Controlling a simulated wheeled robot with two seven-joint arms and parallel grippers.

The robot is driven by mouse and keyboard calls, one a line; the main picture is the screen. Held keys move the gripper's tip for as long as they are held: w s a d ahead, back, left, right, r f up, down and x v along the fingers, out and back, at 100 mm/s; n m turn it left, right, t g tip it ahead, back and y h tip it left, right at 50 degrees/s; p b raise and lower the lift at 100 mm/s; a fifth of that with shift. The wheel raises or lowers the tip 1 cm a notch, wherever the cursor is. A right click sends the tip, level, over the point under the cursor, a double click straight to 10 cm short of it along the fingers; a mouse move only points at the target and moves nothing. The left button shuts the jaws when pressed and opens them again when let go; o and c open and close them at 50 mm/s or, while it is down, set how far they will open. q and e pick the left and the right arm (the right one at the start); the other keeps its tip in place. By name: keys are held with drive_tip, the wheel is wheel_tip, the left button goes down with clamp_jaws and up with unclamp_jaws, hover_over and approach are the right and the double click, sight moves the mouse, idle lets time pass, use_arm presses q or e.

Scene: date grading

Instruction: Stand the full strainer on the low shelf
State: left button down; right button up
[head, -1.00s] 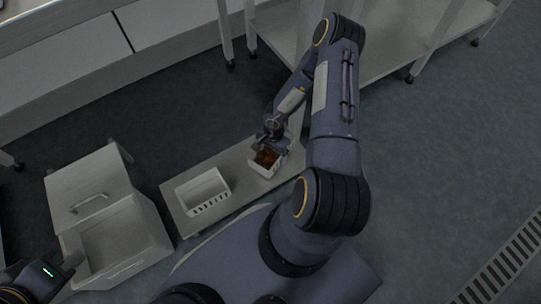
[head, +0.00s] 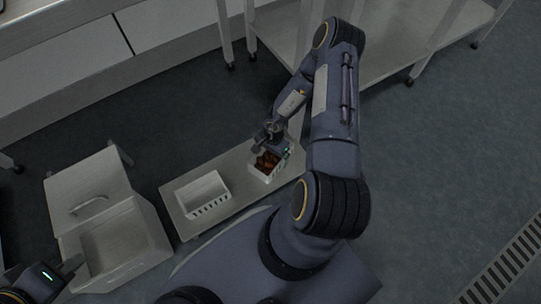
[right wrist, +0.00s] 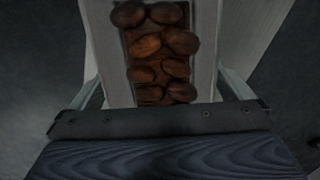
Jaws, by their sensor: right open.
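The full strainer (head: 263,177) is a small white slotted basket holding brown dates. It appears to stand upright on the right part of the low shelf (head: 237,204), a long pale board near the floor. My right gripper (head: 272,146) is open at the strainer's far side, with the fingers close around it. In the right wrist view the strainer's white wall (right wrist: 205,45) and several dates (right wrist: 158,45) show between the open fingers (right wrist: 162,88). Contact with the walls cannot be told.
An empty white slotted basket (head: 203,187) stands on the shelf left of the full one. Table legs (head: 224,32) rise behind. The floor (head: 440,160) on the right is clear.

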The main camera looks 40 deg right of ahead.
drive_tip(key=w+d+r+n+t+p, duration=0.1)
drive_tip(key=w+r+t, duration=0.15)
drive_tip(key=r, duration=0.45)
drive_tip(key=w+d+r+t+h+p, duration=0.1)
drive_tip(key=w+r+p, duration=0.15)
drive_tip(key=r, duration=0.55)
drive_tip(key=w+d+r+n+t+p, duration=0.1)
drive_tip(key=w+r, duration=0.3)
drive_tip(key=r, duration=0.3)
drive_tip(key=w+a+r+n+t+y, duration=0.1)
drive_tip(key=a+r+n+t, duration=0.15)
drive_tip(key=r, duration=0.65)
drive_tip(key=w+a+r+n+t+y, duration=0.15)
drive_tip(key=a+r, duration=0.25)
drive_tip(key=r, duration=0.5)
drive_tip(key=s+a+r+n+y, duration=0.2)
drive_tip(key=s+a+r+n, duration=0.3)
drive_tip(key=s+a+r, duration=0.45)
drive_tip(key=s+d+n+g+h, duration=0.1)
drive_tip(key=s+d+n+g, duration=0.1)
drive_tip(key=s, duration=1.4)
drive_tip(key=shift+f, duration=0.35)
